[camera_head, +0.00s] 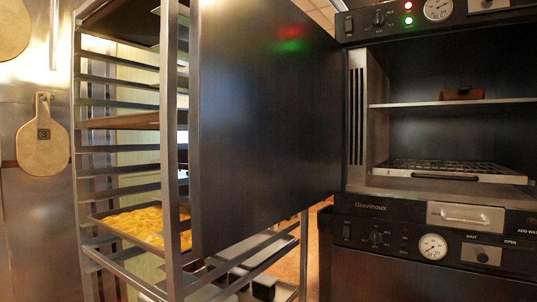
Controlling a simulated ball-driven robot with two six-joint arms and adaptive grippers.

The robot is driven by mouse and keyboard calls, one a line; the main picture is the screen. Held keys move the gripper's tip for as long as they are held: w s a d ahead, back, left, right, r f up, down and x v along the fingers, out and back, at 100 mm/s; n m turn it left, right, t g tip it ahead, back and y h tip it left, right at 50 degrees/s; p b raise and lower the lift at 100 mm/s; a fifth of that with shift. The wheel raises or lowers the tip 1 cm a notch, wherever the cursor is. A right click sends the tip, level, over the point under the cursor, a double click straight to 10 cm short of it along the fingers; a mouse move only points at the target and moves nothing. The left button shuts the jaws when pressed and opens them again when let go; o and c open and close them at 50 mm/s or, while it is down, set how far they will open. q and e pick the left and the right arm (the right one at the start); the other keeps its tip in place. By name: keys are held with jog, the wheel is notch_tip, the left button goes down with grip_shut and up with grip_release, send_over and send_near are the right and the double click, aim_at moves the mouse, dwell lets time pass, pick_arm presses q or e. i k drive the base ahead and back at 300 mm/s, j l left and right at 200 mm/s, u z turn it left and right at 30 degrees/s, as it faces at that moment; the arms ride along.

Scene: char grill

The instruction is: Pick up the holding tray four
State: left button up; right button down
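No label marks which tray is holding tray four, so I cannot tell it apart. A tray (107,229) with yellow food (146,222) sits in the lower part of a metal rack (172,150) at the left. A brown flat tray or board (121,121) lies on a higher level of the rack. A pale flat tray or shelf (252,250) shows low in the rack, partly behind the dark panel. Neither of my grippers shows in this view.
A large dark panel, seemingly an open oven door (265,130), covers the middle. The open oven chamber (450,140) at the right holds a wire grate (440,168) and a small brown object (461,93). A round-ended wooden paddle (42,148) hangs on the left wall.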

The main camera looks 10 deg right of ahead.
aim_at(461, 94)
jog(key=z, duration=0.35)
jog(key=j+z, duration=0.15)
jog(key=z, duration=0.2)
jog(key=i+j+z, duration=0.1)
jog(key=z, duration=0.25)
jog(key=j+z, duration=0.45)
jog(key=j, duration=0.4)
jog(key=k+j+z, duration=0.1)
jog(key=j+z, duration=0.3)
jog(key=j, duration=0.45)
jog(key=k+j, duration=0.1)
jog(key=j, duration=1.1)
jog(key=i+l, duration=0.15)
jog(key=l, duration=0.2)
jog(key=i+l, duration=0.1)
jog(key=l, duration=0.25)
jog(key=i+l, duration=0.15)
jog(key=l, duration=0.2)
jog(key=i+l, duration=0.15)
jog(key=l, duration=0.2)
jog(key=l+u, duration=0.2)
jog(key=u, duration=0.85)
jog(key=i+l, duration=0.05)
